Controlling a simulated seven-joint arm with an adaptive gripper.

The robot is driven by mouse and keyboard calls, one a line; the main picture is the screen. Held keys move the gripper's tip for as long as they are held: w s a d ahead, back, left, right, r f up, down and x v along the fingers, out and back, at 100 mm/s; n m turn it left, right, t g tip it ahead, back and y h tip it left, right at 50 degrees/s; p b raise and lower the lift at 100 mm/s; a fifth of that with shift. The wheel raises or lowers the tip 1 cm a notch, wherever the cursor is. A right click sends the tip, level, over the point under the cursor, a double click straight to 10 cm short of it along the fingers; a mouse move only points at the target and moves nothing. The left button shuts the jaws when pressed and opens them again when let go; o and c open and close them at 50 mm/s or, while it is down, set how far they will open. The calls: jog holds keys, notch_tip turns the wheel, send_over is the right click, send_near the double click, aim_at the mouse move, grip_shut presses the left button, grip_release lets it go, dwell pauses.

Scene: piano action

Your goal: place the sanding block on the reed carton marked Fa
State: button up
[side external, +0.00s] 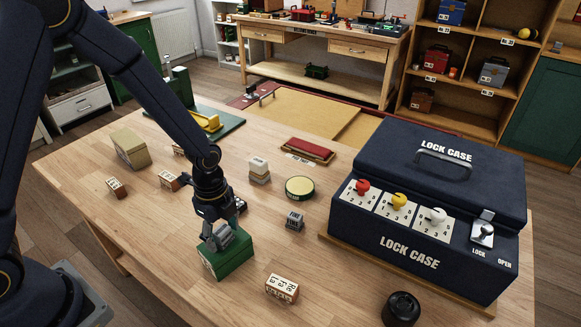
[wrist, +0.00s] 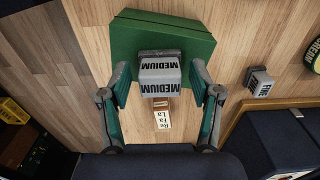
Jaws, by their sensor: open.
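A grey sanding block marked MEDIUM (wrist: 161,75) sits on the green box (wrist: 190,38); it also shows in the side external view (side external: 226,238), on top of the box. My gripper (wrist: 160,85) is open, with one finger on each side of the block and a visible gap at both sides. A small white-labelled carton (side external: 282,289) stands at the table's front; its note names are too small to read surely. It shows below the block in the wrist view (wrist: 163,118). Similar cartons (side external: 117,187) (side external: 169,180) stand to the left. I cannot tell which reads Fa.
A smaller grey block (side external: 295,220) stands right of the green box, near a round green tin (side external: 299,187) and a small stack (side external: 259,171). The navy lock case (side external: 425,210) fills the right. A black round object (side external: 400,309) is at the front. A tan box (side external: 130,149) stands left.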

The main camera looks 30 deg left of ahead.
notch_tip(320, 180, up, 12)
notch_tip(320, 180, up, 9)
jog(key=n+t, duration=0.2)
jog(key=n, duration=0.5)
send_over(221, 229)
jog(key=s+a, duration=0.4)
jog(key=s+a+r+n+t, duration=0.3)
jog(key=s+n, duration=0.5)
jog(key=n, duration=0.3)
jog(key=shift+s+r+t, duration=0.25)
jog(key=shift+r+t, duration=0.05)
jog(key=shift+r, duration=0.6)
